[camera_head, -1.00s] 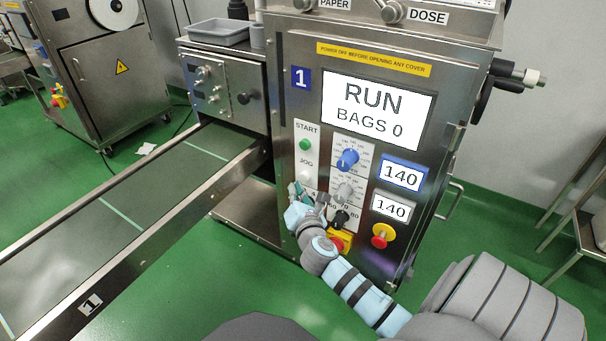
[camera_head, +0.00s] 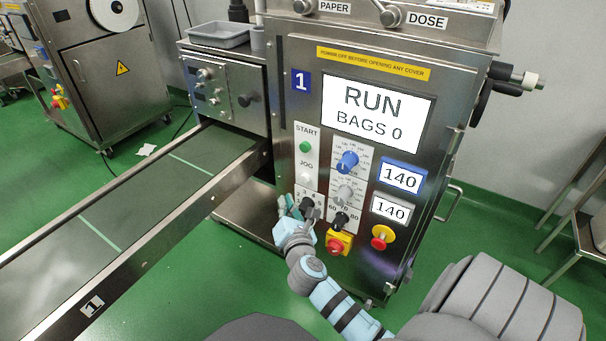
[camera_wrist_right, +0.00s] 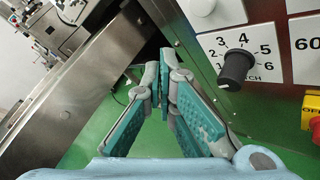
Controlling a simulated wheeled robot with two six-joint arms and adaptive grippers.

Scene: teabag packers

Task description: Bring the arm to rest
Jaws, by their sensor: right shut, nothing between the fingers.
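My right gripper (camera_head: 291,204) is at the lower left of the machine's control panel, in front of the black numbered knob (camera_head: 308,204). In the right wrist view the teal-padded fingers (camera_wrist_right: 166,85) come together at their tips, shut and empty. My right forearm runs from the lower right up to the gripper. My left gripper is in neither view.
The machine's screen (camera_head: 376,110) reads RUN, BAGS 0. A red and yellow switch (camera_head: 339,242) and a red stop button (camera_head: 382,238) are close to my right arm. The conveyor (camera_head: 150,190) lies to the left. Green floor is open in front.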

